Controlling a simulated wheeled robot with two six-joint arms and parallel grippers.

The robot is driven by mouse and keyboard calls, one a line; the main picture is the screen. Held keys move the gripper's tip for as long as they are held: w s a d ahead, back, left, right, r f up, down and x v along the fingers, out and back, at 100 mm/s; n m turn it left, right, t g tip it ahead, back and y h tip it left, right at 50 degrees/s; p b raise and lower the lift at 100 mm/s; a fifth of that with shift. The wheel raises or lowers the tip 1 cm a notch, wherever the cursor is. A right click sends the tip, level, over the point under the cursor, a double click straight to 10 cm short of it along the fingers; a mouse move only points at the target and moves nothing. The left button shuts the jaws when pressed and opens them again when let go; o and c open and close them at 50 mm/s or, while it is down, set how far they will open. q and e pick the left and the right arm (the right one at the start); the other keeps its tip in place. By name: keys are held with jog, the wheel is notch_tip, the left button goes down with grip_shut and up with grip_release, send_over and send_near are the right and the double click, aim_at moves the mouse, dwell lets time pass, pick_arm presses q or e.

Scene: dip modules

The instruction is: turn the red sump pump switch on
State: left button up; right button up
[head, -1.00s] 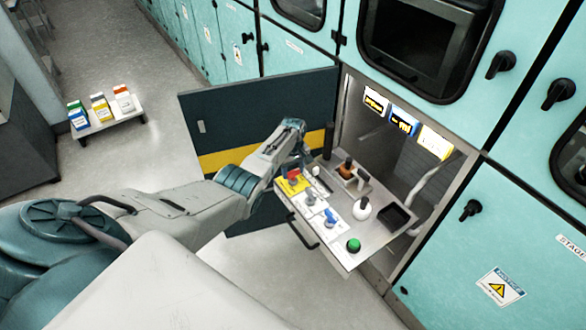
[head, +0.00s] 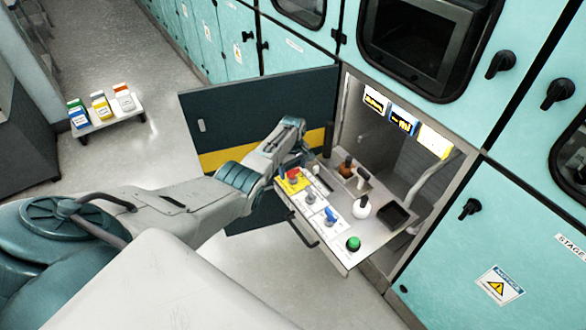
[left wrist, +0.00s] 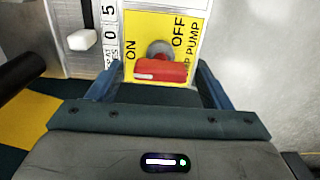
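The red sump pump switch (head: 293,174) sits on a yellow plate (head: 284,186) at the left end of the pulled-out panel. In the left wrist view the red handle (left wrist: 160,71) lies crosswise below a grey round base, with a white mark at its left end. The yellow plate (left wrist: 150,24) reads ON at left and OFF at upper right. My left gripper (left wrist: 157,90) is open, its blue fingers on either side of the handle with gaps showing. In the head view my left gripper (head: 295,160) is over the switch. My right gripper is not in view.
The panel also carries a blue switch (head: 330,214), a green button (head: 353,244), a white round-bottomed item (head: 362,207) and a black tray (head: 396,214). An open dark cabinet door (head: 240,110) stands behind my left arm. A low bench (head: 108,124) stands far left.

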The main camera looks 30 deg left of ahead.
aim_at(293, 170)
pick_arm(q)
notch_tip(293, 170, up, 11)
dwell(0.8)
jog(key=shift+f, duration=0.15)
